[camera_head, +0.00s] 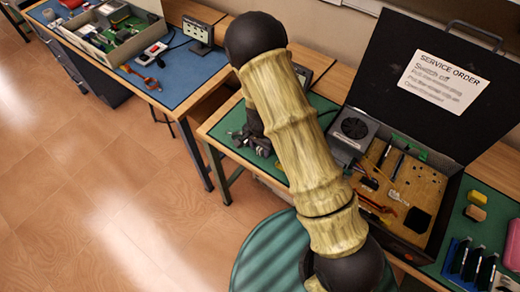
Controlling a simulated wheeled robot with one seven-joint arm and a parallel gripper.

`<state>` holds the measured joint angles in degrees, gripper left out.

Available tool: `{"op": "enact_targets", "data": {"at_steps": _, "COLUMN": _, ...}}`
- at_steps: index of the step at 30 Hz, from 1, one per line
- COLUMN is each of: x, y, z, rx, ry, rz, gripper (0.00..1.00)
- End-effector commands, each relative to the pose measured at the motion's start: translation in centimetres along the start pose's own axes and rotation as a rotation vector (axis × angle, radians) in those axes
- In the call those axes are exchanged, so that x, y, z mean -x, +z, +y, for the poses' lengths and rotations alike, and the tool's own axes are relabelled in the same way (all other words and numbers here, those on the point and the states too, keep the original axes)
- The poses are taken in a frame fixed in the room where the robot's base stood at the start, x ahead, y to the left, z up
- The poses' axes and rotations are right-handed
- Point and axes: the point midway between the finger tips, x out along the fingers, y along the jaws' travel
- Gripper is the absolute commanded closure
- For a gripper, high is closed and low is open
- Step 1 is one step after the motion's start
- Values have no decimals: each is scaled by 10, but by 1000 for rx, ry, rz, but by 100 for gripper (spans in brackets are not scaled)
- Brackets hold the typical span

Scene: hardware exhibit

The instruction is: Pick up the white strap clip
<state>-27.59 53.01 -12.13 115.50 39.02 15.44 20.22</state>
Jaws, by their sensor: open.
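A small whitish piece (396,196) lies in the open black service case (447,190), on its tan bottom. It may be the white strap clip, but it is too small to tell for sure. My arm's thick tan, ringed link with black joints crosses the middle of the view, left of the case's contents. It hides part of the bench. I cannot make out my gripper in this view.
Tools, an orange-red item (376,205), a black pad (417,220) and a grey fan unit (353,128) crowd the case. Its raised lid (400,60) blocks the back. A yellow block (477,198) stands right. A blue-topped bench (185,75) is at left; open floor lies left.

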Motion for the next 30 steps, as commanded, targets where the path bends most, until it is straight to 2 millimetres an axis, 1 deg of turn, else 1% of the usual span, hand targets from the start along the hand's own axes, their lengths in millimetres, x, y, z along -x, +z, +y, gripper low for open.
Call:
{"op": "enact_targets", "data": {"at_steps": 5, "x": 0, "y": 0, "z": 0, "rx": 0, "ry": 0, "rz": 0, "gripper": 58}}
{"op": "enact_targets", "data": {"at_steps": 6, "x": 0, "y": 0, "z": 0, "rx": 0, "ry": 0, "rz": 0, "gripper": 60}}
{"op": "enact_targets", "data": {"at_steps": 8, "x": 0, "y": 0, "z": 0, "rx": 0, "ry": 0, "rz": 0, "gripper": 72}}
{"op": "enact_targets", "data": {"at_steps": 9, "x": 0, "y": 0, "z": 0, "rx": 0, "ry": 0, "rz": 0, "gripper": 80}}
{"op": "enact_targets", "data": {"at_steps": 12, "x": 0, "y": 0, "z": 0, "rx": 0, "ry": 0, "rz": 0, "gripper": 97}}
{"op": "enact_targets", "data": {"at_steps": 23, "x": 3, "y": 0, "z": 0, "rx": 1, "ry": 0, "rz": 1, "gripper": 97}}
{"op": "enact_targets", "data": {"at_steps": 26, "x": 11, "y": 0, "z": 0, "rx": 2, "ry": -1, "rz": 1, "gripper": 97}}
{"op": "enact_targets", "data": {"at_steps": 29, "x": 24, "y": 0, "z": -1, "rx": 2, "ry": -2, "rz": 2, "gripper": 97}}
{"op": "enact_targets", "data": {"at_steps": 30, "x": 32, "y": 0, "z": -1, "rx": 2, "ry": -3, "rz": 1, "gripper": 97}}
